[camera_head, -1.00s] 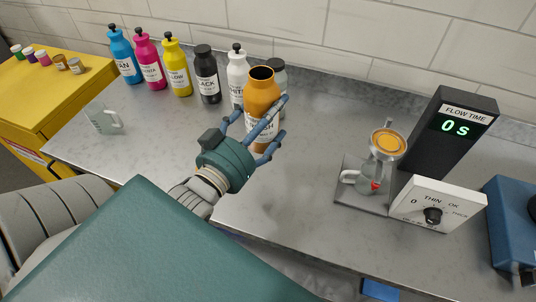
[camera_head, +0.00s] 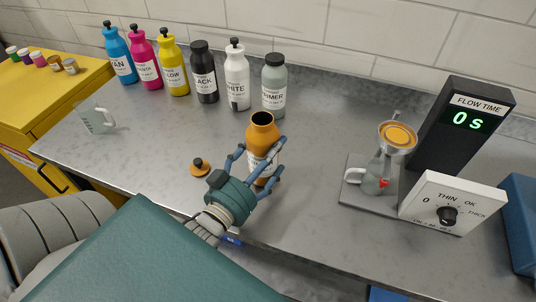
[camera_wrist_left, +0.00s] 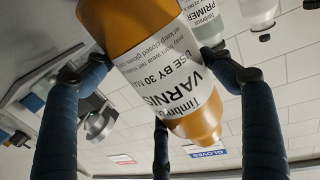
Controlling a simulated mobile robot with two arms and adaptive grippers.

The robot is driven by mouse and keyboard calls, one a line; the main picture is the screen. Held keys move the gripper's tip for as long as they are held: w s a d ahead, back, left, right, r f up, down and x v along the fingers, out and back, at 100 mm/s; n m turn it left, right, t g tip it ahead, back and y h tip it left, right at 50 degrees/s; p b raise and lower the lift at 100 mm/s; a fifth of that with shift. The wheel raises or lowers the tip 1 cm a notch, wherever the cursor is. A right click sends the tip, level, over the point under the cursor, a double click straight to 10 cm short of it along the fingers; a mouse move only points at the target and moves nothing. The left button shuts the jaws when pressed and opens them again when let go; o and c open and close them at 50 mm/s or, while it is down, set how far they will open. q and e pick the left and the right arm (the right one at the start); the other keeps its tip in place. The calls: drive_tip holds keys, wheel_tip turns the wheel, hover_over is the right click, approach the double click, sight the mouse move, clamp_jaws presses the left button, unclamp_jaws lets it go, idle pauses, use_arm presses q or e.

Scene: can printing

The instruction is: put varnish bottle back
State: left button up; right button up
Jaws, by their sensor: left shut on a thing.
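The varnish bottle (camera_head: 262,133) is orange with a white label and an open, uncapped top. My left gripper (camera_head: 260,163) is shut around its body and holds it roughly upright over the front part of the counter. I cannot tell whether its base touches the counter. In the left wrist view the varnish bottle (camera_wrist_left: 170,75) fills the space between the blue fingers, its label readable. An orange cap with a black knob (camera_head: 200,168) lies on the counter left of the gripper. My right gripper is not in view.
Cyan, magenta, yellow, black, white and primer bottles (camera_head: 274,86) stand along the back. A clear beaker (camera_head: 97,117) is at the left. A flow cup (camera_head: 397,138) on a stand and a flow-time display (camera_head: 464,125) are at the right. The counter between is clear.

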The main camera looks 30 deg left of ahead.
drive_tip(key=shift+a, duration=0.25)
use_arm(q)
drive_tip(key=shift+f, duration=0.15)
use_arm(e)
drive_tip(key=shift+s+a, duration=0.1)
use_arm(q)
drive_tip(key=o, duration=1.9)
drive_tip(key=shift+f, duration=0.2)
drive_tip(key=shift+r, duration=0.2)
drive_tip(key=s+b, duration=0.1)
drive_tip(key=s, duration=0.6)
drive_tip(key=s+b, duration=0.1)
drive_tip(key=s, duration=0.2)
drive_tip(key=shift+s+d+f+b, duration=0.2)
drive_tip(key=shift+s+d+b, duration=0.05)
drive_tip(key=shift+s+b, duration=0.15)
drive_tip(key=shift+s+r, duration=0.15)
drive_tip(key=shift+s, duration=0.5)
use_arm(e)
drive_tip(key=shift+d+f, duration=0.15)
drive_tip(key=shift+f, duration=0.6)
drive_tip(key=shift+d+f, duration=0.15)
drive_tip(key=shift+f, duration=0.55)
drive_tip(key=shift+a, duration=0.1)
